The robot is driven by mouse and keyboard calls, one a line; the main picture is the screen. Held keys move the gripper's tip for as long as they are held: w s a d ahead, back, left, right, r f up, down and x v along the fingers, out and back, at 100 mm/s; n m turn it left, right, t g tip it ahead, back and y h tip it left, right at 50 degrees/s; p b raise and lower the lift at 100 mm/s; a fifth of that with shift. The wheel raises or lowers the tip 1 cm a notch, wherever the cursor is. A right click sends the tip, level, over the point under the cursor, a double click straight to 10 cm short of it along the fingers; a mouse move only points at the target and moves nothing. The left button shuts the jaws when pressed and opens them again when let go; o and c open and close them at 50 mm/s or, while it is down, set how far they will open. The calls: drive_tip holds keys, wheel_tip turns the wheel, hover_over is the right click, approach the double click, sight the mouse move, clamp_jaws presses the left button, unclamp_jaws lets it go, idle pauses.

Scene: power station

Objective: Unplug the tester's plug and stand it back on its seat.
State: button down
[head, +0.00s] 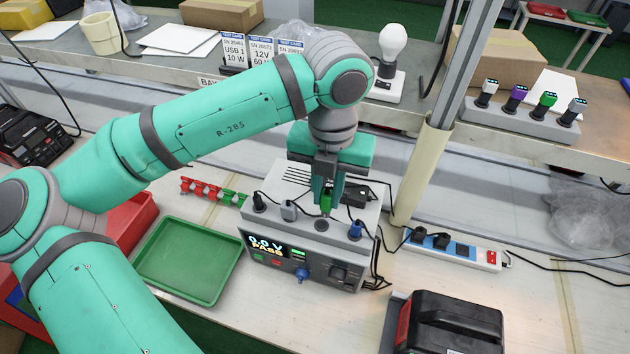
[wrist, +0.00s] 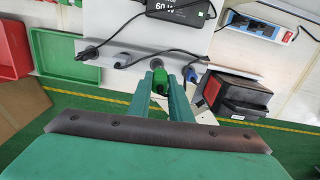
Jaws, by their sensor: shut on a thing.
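The tester (head: 300,265) is a grey box on the bench, its display reading 0.0 V PASS. My gripper (head: 327,190) is over its top, pointing down, shut on a green plug (head: 326,203). The wrist view shows the green plug (wrist: 160,80) between both fingers. A round dark seat or socket (head: 321,225) shows on the tester's top edge just below the plug; I cannot tell whether the plug touches it. Black (head: 259,203), grey (head: 289,211) and blue (head: 355,230) plugs stand along the same edge, with cables. The green plug's lower end is hard to see.
A black adapter (head: 355,196) lies on the tester behind my gripper. A power strip (head: 455,250) and a black-and-red battery unit (head: 450,325) are to the right. An empty green tray (head: 190,260) is to the left. A shelf holds a rack of plugs (head: 520,120).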

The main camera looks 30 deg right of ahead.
drive_tip(key=shift+w+a+f+m, duration=0.15)
drive_tip(key=shift+a+m, duration=0.15)
drive_tip(key=shift+a, duration=0.15)
drive_tip(key=shift+f, duration=3.2)
drive_tip(key=c, duration=1.5)
unclamp_jaws()
drive_tip(key=shift+c, duration=0.2)
wheel_tip(320, 180, up, 10)
drive_tip(key=shift+w+d+r, duration=0.1)
drive_tip(key=shift+r, duration=0.3)
